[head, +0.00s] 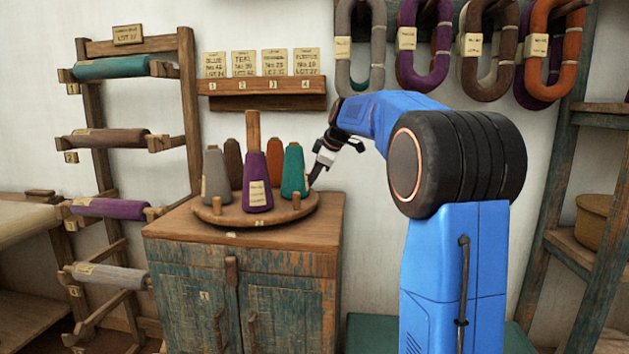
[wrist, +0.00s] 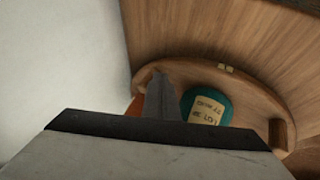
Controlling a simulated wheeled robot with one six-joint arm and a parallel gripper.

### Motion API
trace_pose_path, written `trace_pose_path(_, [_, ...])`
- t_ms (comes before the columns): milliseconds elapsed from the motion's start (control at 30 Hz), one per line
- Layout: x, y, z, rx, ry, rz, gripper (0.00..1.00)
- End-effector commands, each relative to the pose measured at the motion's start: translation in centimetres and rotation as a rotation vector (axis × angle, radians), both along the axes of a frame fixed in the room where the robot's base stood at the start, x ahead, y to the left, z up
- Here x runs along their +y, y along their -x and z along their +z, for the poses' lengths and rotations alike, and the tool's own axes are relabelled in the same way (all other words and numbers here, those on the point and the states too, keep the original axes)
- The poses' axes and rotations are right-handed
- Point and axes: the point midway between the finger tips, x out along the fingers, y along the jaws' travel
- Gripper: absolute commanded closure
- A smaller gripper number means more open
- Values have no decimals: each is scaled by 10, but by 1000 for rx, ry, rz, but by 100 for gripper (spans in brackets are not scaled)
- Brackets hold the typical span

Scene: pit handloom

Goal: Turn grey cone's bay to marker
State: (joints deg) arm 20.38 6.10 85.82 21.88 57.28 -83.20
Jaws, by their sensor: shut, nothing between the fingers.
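The grey cone (head: 216,175) stands upright at the left of a round wooden turntable (head: 285,214) on the cabinet. A purple cone (head: 257,183) is at the front and a teal cone (head: 293,170) at the right. An orange cone (head: 275,165) and a brown cone (head: 233,160) are partly hidden behind. A small pale tag (head: 232,235), perhaps the marker, lies on the cabinet top at the turntable's front. My gripper (head: 313,179) is shut and empty at the turntable's right edge, beside the teal cone. In the wrist view its fingers (wrist: 162,98) are left of the teal cone (wrist: 207,106); contact is unclear.
Short wooden pegs (head: 296,201) stand on the turntable rim, and a post (head: 253,130) rises behind the purple cone. A rack with yarn rolls (head: 110,138) is at the left. Yarn hanks (head: 424,45) hang on the wall above my arm. The cabinet top (head: 325,228) is clear at the front right.

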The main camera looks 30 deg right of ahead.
Motion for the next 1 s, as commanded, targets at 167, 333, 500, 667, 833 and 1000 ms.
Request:
trace_pose_path(167, [-3, -18, 0, 1, -1, 89, 100])
trace_pose_path(333, [-4, -34, -1, 2, -1, 172, 100])
trace_pose_path(500, [-2, -49, -1, 0, 0, 216, 100])
trace_pose_path(667, [0, -64, -1, 1, -1, 214, 100])
trace_pose_path(833, [3, -78, -1, 1, 0, 214, 100])
trace_pose_path(1000, [7, -91, 0, 1, 0, 213, 100])
